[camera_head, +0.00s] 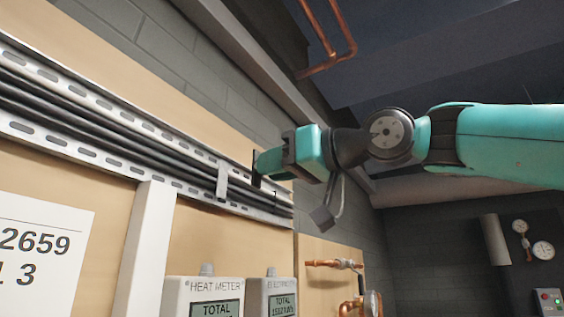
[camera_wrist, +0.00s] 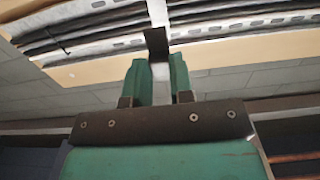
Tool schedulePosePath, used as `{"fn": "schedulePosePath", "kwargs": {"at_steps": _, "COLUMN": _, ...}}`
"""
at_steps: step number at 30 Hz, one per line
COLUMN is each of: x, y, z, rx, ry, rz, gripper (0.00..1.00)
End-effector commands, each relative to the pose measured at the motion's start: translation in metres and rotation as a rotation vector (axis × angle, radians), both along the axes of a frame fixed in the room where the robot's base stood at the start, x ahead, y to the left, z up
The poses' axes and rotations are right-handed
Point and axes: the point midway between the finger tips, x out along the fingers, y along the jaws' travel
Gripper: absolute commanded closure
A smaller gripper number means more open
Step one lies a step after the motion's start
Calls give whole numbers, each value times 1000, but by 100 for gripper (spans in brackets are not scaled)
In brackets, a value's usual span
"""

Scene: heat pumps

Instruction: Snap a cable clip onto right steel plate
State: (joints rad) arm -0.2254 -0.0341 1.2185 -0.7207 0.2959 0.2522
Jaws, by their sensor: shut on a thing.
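A short light steel plate (camera_head: 222,180) stands upright across the black cables (camera_head: 120,140) near the right end of the slotted tray. My gripper (camera_head: 268,163) is just right of it, at the tray's right end. It is shut on a small black cable clip (camera_head: 256,172). In the wrist view, the clip (camera_wrist: 157,43) sticks out beyond my teal fingertips (camera_wrist: 159,68), close to the lower slotted rail in the picture. A pale upright strip, apparently the plate (camera_wrist: 157,12), lies just beyond the clip. I cannot tell whether they touch.
Slotted metal rails (camera_head: 60,142) run above and below the cables on a wooden board. A white post (camera_head: 147,245), a heat meter (camera_head: 203,295) and an electricity meter (camera_head: 272,296) are below. Copper pipes (camera_head: 333,264) are at lower right.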

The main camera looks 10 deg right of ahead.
Motion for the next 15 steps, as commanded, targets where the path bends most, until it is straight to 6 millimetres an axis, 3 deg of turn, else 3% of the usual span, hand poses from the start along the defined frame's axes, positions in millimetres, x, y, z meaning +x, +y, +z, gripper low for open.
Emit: {"fn": "schedulePosePath", "kwargs": {"at_steps": 15, "x": 31, "y": 41, "z": 1, "rx": -1, "ry": 1, "rz": 2, "gripper": 100}}
